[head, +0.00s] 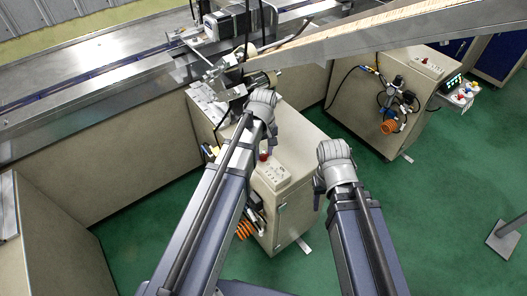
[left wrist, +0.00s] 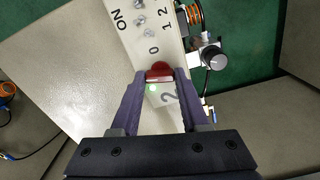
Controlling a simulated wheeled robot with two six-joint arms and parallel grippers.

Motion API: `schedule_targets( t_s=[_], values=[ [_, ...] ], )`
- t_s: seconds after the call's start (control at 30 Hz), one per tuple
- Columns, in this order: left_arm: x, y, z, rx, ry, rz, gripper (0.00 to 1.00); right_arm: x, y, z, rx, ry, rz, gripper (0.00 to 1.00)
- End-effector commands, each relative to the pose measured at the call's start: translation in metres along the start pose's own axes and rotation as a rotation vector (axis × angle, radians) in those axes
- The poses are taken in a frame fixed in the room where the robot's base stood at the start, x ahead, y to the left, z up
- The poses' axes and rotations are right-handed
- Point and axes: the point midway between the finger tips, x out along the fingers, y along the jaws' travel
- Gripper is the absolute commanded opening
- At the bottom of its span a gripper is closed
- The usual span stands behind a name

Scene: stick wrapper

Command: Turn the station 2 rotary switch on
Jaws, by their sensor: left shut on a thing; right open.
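In the left wrist view a red rotary switch (left wrist: 158,70) sits on the pale panel (left wrist: 160,36) beside a large "2", with "0" and "1 2" marks near it. A small green lamp (left wrist: 152,88) glows beside it. My left gripper (left wrist: 158,78) is shut on the red switch, one purple finger on each side. In the head view the red switch (head: 264,157) shows on a beige cabinet's control box, beside my left gripper (head: 268,148). My right gripper (head: 319,188) is open and apart, right of that cabinet; its fingers are mostly hidden.
Small metal toggles (left wrist: 144,20) stand on the same panel near "ON". A black-and-silver knob (left wrist: 215,58) and orange coiled hose (left wrist: 188,14) are close to the fingers. A slanted metal beam (head: 375,33) crosses above the cabinets.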

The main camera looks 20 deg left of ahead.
Motion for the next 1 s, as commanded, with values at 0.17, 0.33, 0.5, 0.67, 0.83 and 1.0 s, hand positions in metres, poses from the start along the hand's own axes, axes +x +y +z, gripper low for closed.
schedule_targets(
  t_s=[0.17, 0.33, 0.5, 0.67, 0.83, 1.0],
  values=[
    [0.0001, -0.0001, -0.0001, -0.097, 0.000, 0.000, 0.00, 0.0001, 0.0000, 0.0000, 0.000, 0.000, 0.000, 0.53],
    [0.0001, -0.0001, -0.0001, -0.159, 0.000, 0.000, 0.00, 0.0001, 0.0000, 0.0000, 0.000, 0.000, 0.000, 0.53],
    [0.0001, -0.0001, -0.0002, -0.191, 0.000, 0.000, 0.00, 0.0001, 0.0000, 0.0000, 0.000, 0.000, 0.000, 0.53],
    [0.0001, -0.0001, -0.0002, -0.202, 0.000, 0.000, 0.00, 0.0001, 0.0000, 0.0000, 0.000, 0.000, 0.000, 0.53],
    [0.0001, -0.0001, -0.0001, -0.202, 0.000, 0.000, 0.00, 0.0001, 0.0000, 0.0000, 0.000, 0.000, 0.000, 0.53],
    [0.0001, -0.0001, -0.0002, -0.202, 0.000, 0.000, 0.47, 0.0001, 0.0000, 0.0000, 0.000, 0.000, 0.000, 0.53]
  ],
)
